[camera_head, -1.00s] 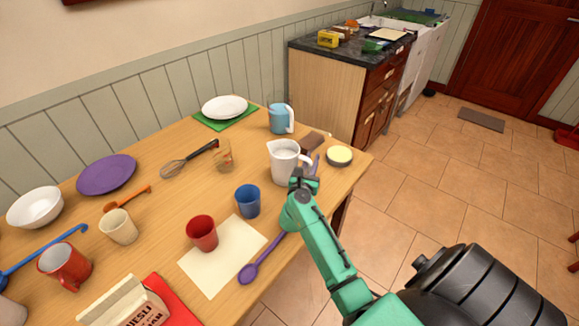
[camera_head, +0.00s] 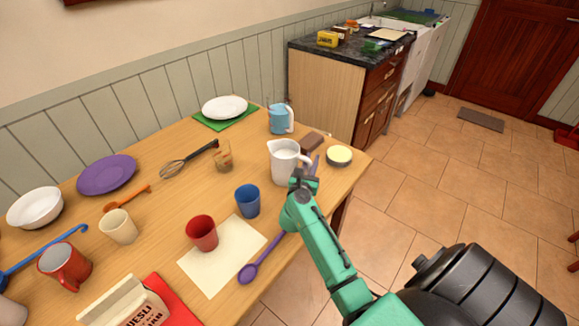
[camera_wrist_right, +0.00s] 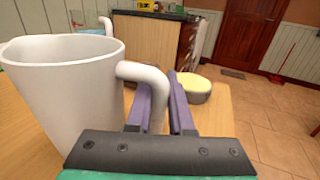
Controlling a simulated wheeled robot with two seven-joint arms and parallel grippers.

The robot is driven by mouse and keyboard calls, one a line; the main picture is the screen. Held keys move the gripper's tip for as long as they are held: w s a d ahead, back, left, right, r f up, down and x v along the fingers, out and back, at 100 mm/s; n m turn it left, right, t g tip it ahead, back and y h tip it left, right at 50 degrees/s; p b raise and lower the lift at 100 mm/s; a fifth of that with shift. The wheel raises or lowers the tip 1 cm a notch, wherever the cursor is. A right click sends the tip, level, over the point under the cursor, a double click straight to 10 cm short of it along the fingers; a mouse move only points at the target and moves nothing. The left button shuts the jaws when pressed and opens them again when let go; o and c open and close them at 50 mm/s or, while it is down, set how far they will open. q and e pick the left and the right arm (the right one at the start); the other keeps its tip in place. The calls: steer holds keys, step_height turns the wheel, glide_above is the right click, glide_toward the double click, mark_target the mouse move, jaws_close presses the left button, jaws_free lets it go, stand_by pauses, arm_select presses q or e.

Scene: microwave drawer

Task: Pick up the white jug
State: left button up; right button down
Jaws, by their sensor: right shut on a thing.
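The white jug (camera_head: 284,160) stands upright on the wooden table near its right end. In the right wrist view the jug (camera_wrist_right: 62,95) fills the left side, with its handle (camera_wrist_right: 152,82) curving to the right and down. My right gripper (camera_head: 303,176) is at the jug's handle side. In the right wrist view its purple-grey fingers (camera_wrist_right: 164,105) are shut on the handle, one on each side of it. The lower part of the handle is hidden by the gripper's dark plate. My left gripper is not in view.
A blue cup (camera_head: 248,201), a red cup (camera_head: 202,233) and a purple spoon (camera_head: 262,257) lie nearer on the table (camera_head: 180,212). A blue jug (camera_head: 280,119) stands behind the white jug. A round yellow-topped tin (camera_head: 339,156) sits right of it, near the table edge.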

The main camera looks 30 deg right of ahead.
steer(key=shift+a+f, duration=0.1)
steer(key=shift+f, duration=0.15)
steer(key=shift+r, duration=0.45)
step_height(320, 180, up, 20)
steer(key=p, duration=0.4)
steer(key=shift+f, duration=0.25)
steer(key=shift+w+f, duration=0.1)
